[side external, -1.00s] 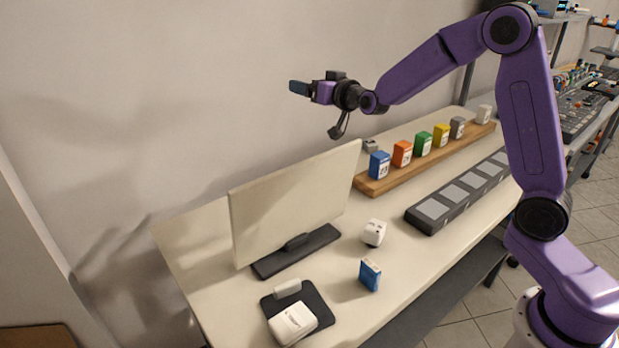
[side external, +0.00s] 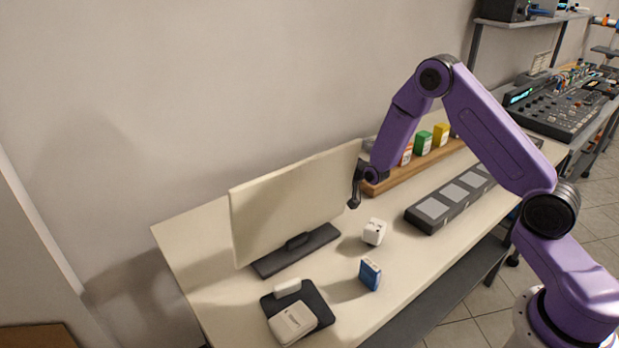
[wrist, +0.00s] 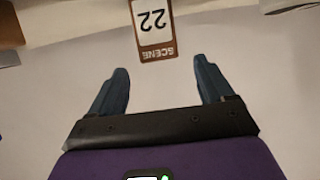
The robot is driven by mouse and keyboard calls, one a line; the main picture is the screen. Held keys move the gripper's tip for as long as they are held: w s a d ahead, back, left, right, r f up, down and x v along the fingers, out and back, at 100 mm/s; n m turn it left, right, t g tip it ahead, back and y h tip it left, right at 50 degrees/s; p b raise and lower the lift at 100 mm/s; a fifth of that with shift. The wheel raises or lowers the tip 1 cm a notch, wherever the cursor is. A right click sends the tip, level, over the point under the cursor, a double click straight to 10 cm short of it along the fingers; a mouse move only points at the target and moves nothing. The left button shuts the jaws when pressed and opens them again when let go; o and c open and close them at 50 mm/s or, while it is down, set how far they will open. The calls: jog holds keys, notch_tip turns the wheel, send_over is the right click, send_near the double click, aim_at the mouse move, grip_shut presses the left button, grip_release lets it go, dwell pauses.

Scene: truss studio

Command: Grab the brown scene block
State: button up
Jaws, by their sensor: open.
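The brown scene block (wrist: 153,28) shows at the top middle of the wrist view, with a white label reading 22 and SCENE, upside down in the picture. My gripper (wrist: 162,67) is open, its two dark blue fingers apart. The block lies just ahead of the fingertips, roughly centred between them, with its near edge close to their line. Nothing is held.
A monitor (side external: 290,205) stands on the pale desk (side external: 210,285). A wooden shelf strip (side external: 440,158) holds coloured blocks, including a green one (side external: 423,143) and a yellow one (side external: 441,134). A white cube (side external: 374,232) and a blue box (side external: 370,274) stand in front. Open desk surrounds the fingers.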

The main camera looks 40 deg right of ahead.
jog(key=shift+w+f, duration=0.25)
jog(key=shift+f, duration=0.25)
jog(key=shift+x, duration=3.5)
jog(key=shift+r, duration=0.1)
jog(key=c, duration=1.1)
